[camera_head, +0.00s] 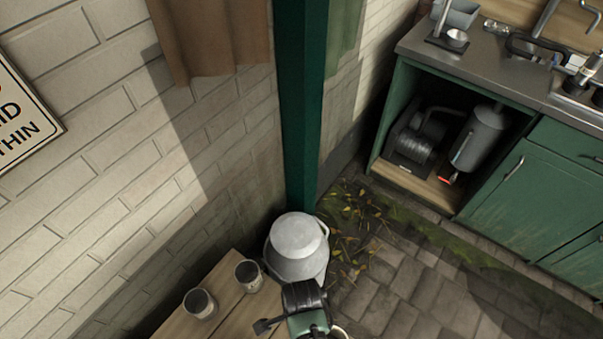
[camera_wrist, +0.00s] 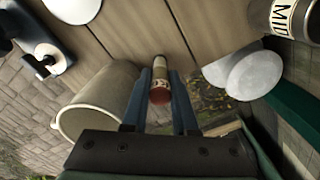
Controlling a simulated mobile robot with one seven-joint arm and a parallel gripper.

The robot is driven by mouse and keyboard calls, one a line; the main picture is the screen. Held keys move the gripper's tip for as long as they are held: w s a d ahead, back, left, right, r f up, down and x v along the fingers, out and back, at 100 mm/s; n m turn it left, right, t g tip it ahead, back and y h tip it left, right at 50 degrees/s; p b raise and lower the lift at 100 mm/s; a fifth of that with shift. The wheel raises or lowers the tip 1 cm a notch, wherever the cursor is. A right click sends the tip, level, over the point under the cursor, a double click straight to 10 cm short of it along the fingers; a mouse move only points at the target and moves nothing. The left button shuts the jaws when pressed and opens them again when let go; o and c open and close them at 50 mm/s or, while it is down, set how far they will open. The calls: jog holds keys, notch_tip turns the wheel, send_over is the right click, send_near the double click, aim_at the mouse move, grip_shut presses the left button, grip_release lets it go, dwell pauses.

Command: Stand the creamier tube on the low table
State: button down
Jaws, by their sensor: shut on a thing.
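In the wrist view the creamier tube (camera_wrist: 160,82) is a slim tube with a pale label and a dark red end. My gripper (camera_wrist: 159,76) is shut on it, with a blue finger on each side. The low table (camera_wrist: 125,18) shows as wooden planks behind the tube. I cannot tell whether the tube touches the planks. In the head view the low table (camera_head: 229,317) is at the bottom, partly cut off. My wrist covers its right part there, and the tube and fingertips are hidden.
Two tins (camera_head: 200,303) (camera_head: 249,276) stand on the table's left and back parts. A grey metal churn (camera_head: 297,245) stands beside its far end. A large pale bucket (camera_wrist: 97,103) is left of my fingers in the wrist view. A green post (camera_head: 302,110) rises behind the churn.

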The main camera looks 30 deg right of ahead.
jog(key=shift+f, duration=0.35)
jog(key=shift+f, duration=0.15)
jog(key=c, duration=0.7)
grip_release()
